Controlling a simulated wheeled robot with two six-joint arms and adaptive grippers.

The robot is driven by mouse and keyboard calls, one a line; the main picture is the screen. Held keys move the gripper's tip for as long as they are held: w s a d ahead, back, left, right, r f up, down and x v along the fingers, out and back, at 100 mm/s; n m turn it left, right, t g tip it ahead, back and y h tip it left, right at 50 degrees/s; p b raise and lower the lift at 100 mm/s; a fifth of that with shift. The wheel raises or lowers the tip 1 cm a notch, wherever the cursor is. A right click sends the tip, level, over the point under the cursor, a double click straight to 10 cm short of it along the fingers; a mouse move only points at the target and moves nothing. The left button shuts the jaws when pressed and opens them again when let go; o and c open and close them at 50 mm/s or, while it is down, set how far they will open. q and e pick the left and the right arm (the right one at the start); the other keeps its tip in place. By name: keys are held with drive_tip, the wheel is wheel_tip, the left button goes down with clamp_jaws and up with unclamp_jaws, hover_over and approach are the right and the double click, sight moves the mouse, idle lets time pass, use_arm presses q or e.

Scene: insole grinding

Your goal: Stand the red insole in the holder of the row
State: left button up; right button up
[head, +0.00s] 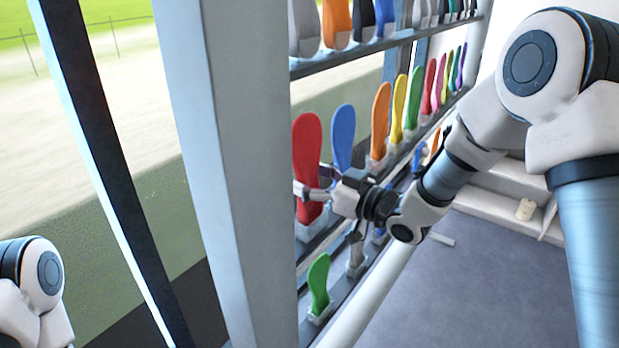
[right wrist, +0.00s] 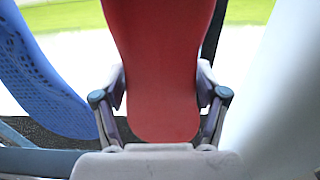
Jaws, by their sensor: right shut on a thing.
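The red insole (head: 307,160) stands upright at the near end of the middle row in the head view. My right gripper (head: 312,193) is shut on its lower part. In the right wrist view the red insole (right wrist: 163,60) is between the two fingers (right wrist: 163,88), and its rounded lower end shows.
A blue insole (head: 343,138) stands beside the red one; its side also shows in the wrist view (right wrist: 40,75). An orange insole (head: 380,115) and several others follow along the row. A green insole (head: 318,283) stands on the shelf below. A grey post (head: 235,170) is close on the left.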

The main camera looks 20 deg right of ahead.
drive_tip(key=shift+f, duration=0.2)
drive_tip(key=shift+f+b, duration=0.6)
drive_tip(key=shift+b, duration=0.05)
drive_tip(key=o, duration=1.2)
